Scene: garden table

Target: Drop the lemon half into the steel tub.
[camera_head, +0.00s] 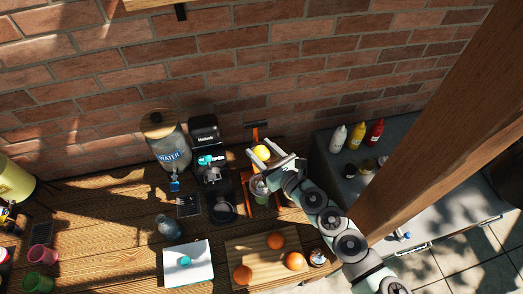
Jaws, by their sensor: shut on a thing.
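The lemon half (261,152) shows as a small bright yellow round shape in front of the brick wall, right of the black machine. My gripper (265,160) reaches in from the lower right and is shut on it, holding it above the table. Below my gripper a greyish round vessel (259,187) stands at an orange stand, partly hidden by my gripper. I cannot tell whether this vessel is the steel tub, and no other tub is clear in view.
A water dispenser (168,145) and a black coffee machine (207,155) stand left of my gripper. A cutting board (262,262) with oranges (276,240) lies in front. Sauce bottles (356,135) stand on a grey counter at right, by a wooden post (425,125).

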